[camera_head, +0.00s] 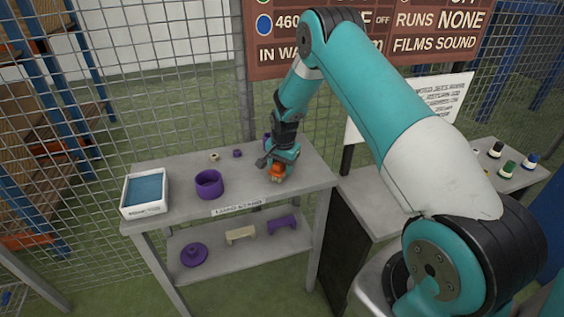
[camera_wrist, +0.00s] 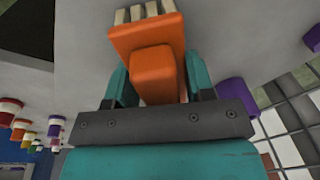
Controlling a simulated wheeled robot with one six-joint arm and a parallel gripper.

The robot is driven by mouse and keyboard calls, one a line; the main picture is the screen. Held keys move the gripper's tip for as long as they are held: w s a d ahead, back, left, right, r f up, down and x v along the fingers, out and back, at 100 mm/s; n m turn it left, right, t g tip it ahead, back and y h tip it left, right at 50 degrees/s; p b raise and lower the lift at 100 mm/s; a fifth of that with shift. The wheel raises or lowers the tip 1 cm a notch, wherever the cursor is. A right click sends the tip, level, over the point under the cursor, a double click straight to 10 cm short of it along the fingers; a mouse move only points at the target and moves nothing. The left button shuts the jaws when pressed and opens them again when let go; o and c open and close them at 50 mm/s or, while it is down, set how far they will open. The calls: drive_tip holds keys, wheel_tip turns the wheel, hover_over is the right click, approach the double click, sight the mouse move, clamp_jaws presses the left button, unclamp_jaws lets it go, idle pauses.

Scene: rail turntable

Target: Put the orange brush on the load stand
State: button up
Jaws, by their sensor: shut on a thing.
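The orange brush (camera_head: 277,172) is held in my gripper (camera_head: 278,162) over the right part of the load stand's top (camera_head: 240,177). In the wrist view the brush (camera_wrist: 155,66) sits between the two teal fingers of my gripper (camera_wrist: 157,72), which is shut on its orange handle. Its cream bristles (camera_wrist: 145,13) point away from the gripper. The brush is low, at or just above the grey top; I cannot tell whether it touches.
On the stand's top are a white tray with a blue inside (camera_head: 145,192), a purple ring-shaped bowl (camera_head: 209,184) and small pieces behind. Purple and cream things lie on the lower shelf (camera_head: 240,243). A mesh fence (camera_head: 190,100) stands behind. Another table with small jars (camera_head: 507,167) is at right.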

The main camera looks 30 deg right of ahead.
drive_tip(key=shift+f, duration=0.15)
drive_tip(key=o, duration=0.8)
drive_tip(key=shift+o, duration=0.2)
drive_tip(key=shift+r, duration=0.6)
drive_tip(key=r, duration=0.2)
drive_tip(key=r+b, duration=0.1)
drive_tip(key=r, duration=0.2)
drive_tip(key=s+a+r, duration=0.1)
drive_tip(key=r, duration=0.1)
drive_tip(key=shift+r, duration=0.15)
drive_tip(key=s+a+r+n+y, duration=0.3)
drive_tip(key=s+a+r+n, duration=1)
drive_tip(key=s+a+r, duration=0.7)
drive_tip(key=s+a+n, duration=0.2)
drive_tip(key=s+n, duration=0.1)
drive_tip(key=s, duration=0.4)
drive_tip(key=s+a+n+g+y, duration=0.1)
drive_tip(key=s+a+n, duration=0.2)
drive_tip(key=s, duration=0.4)
drive_tip(key=shift+s+r+g+y, duration=0.25)
drive_tip(key=shift+r+g+y, duration=0.05)
drive_tip(key=shift+r, duration=0.15)
